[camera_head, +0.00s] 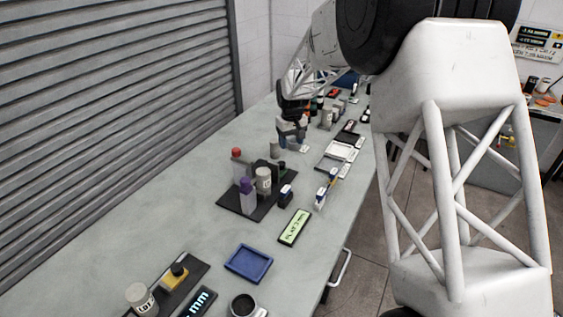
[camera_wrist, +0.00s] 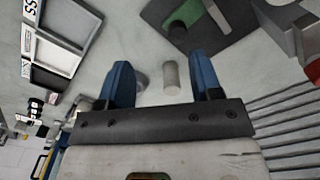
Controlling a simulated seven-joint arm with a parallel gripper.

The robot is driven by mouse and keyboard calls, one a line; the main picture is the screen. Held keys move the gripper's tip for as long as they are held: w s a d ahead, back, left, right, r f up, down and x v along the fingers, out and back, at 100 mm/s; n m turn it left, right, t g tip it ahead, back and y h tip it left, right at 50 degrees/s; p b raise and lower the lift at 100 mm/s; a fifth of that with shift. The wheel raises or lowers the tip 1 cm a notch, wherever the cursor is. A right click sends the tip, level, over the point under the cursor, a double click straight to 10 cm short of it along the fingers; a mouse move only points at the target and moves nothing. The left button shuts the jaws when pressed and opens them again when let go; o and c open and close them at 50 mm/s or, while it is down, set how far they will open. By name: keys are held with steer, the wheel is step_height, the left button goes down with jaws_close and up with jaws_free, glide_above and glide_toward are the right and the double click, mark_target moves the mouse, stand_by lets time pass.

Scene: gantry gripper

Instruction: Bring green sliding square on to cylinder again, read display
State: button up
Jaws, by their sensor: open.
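A dark plate (camera_head: 240,207) stands mid-bench in the head view, with several upright parts on it. In the wrist view a green block (camera_wrist: 188,13) sits on a dark plate (camera_wrist: 232,18) at the top, beyond my fingertips; a dark round part is beside it. A small grey cylinder (camera_wrist: 171,77) shows between my fingers, apart from the green block; it also shows in the head view (camera_head: 275,148). My gripper (camera_wrist: 160,72) is open and empty, with blue fingers. In the head view my gripper (camera_head: 293,135) is beyond the plate. A green-lit display (camera_head: 294,227) lies nearer; its digits are too small to read surely.
A blue tray (camera_head: 249,263), a yellow block (camera_head: 175,277) and a dark cup (camera_head: 243,305) are in the near part of the bench. White trays (camera_head: 338,154) lie along the right side. A ribbed shutter (camera_head: 100,110) borders the left. Bare bench lies left of the plate.

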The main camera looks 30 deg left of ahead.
mark_target(281, 163)
steer(key=a+f, duration=0.1)
steer(key=a, duration=0.1)
steer(key=a+f, duration=0.1)
steer(key=a, duration=0.1)
steer(key=shift+f, duration=0.4)
steer(key=shift+s, duration=0.1)
steer(key=shift+d+f, duration=0.1)
steer(key=shift+f, duration=3.75)
jaws_close()
